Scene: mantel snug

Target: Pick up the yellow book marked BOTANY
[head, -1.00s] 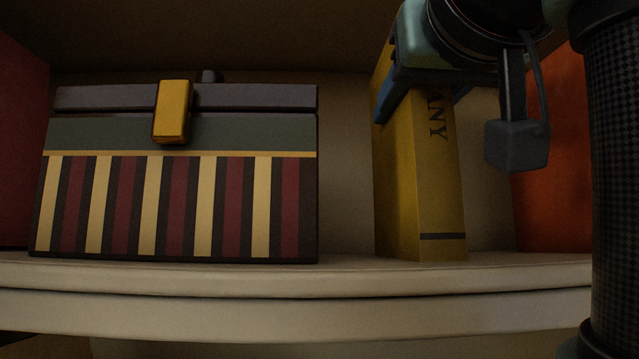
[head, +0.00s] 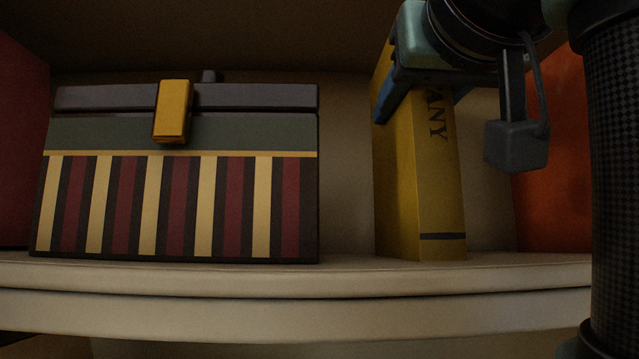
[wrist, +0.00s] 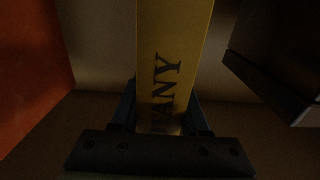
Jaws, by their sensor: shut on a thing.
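The yellow book (head: 430,200) stands upright on the shelf, its spine facing out, with the letters "ANY" showing and the rest hidden by my gripper. My gripper (head: 420,100) is at the upper part of the book, with a blue finger on each side of it. In the wrist view the book (wrist: 172,60) runs between the two blue fingers of my gripper (wrist: 160,112), which are shut on it. The book's bottom appears to be at the shelf surface; I cannot tell if there is a small gap.
A striped box (head: 180,205) with a yellow clasp stands left of the book, with a gap between. An orange thing (head: 555,160) stands to the right, apart from the book. The shelf edge (head: 300,280) runs along the front, and a shelf ceiling is above.

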